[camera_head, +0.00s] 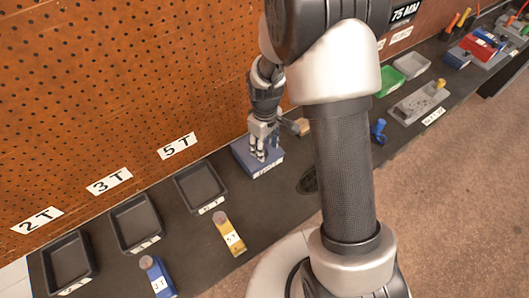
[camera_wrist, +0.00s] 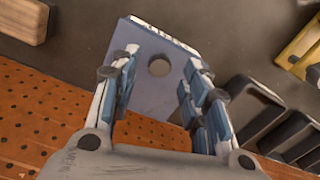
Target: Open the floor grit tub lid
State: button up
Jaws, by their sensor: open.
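My gripper (camera_head: 262,150) points down over a low blue-grey block (camera_head: 243,155) with a small white label too small to read. In the wrist view, my gripper (camera_wrist: 160,63) is open, its two fingers apart. Nothing is held between the fingers. I cannot tell whether the fingers touch the block.
Dark trays (camera_head: 200,187) stand along the orange pegboard (camera_head: 90,100). A yellow block (camera_head: 228,235) and a blue block (camera_head: 155,277) lie before them. A blue knobbed piece (camera_head: 378,130) and a grey plate (camera_head: 420,103) are at right. Brown floor (camera_head: 465,190) beyond the bench is clear.

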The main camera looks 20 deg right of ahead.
jog(key=shift+f+b, duration=0.3)
jog(key=shift+f, duration=1.05)
jog(key=shift+c, duration=0.3)
grip_shut()
